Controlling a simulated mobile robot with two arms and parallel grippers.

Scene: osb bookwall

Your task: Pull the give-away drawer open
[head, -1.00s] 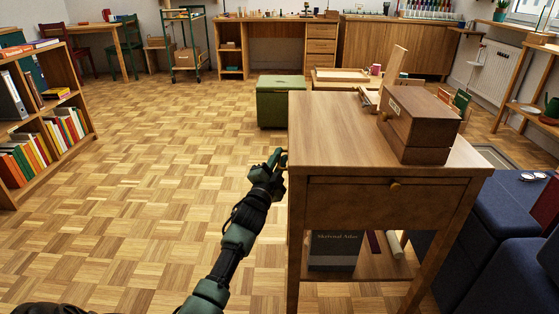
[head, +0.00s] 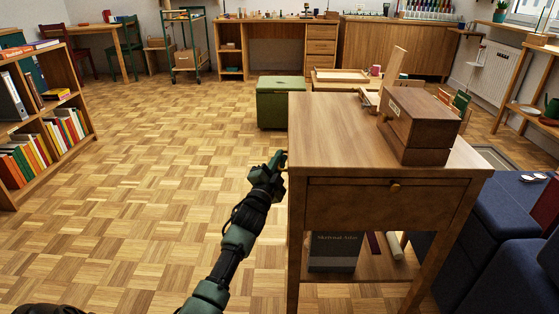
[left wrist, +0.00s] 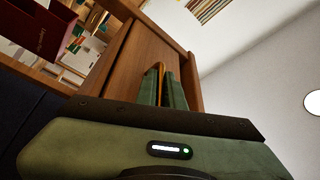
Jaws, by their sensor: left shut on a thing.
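A wooden side table (head: 300,215) stands right of centre in the head view. Its front has one drawer (head: 350,203) with a small round knob (head: 395,184); the drawer looks shut. No label shows on it, so I cannot tell if it is the give-away drawer. My left gripper (head: 279,159) is at the table's left edge, just below top height, well left of that knob. In the left wrist view its fingers (left wrist: 165,88) are shut on a thin yellowish thing (left wrist: 160,71) in front of a wooden panel (left wrist: 140,60). What it belongs to is hidden. My right gripper is not in view.
A labelled wooden box (head: 420,118) stands on the table. A grey book (head: 335,251) stands on its lower shelf. A blue seat (head: 500,215) is close on the right, a green stool (head: 283,105) behind. The parquet floor (head: 160,170) on the left is free.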

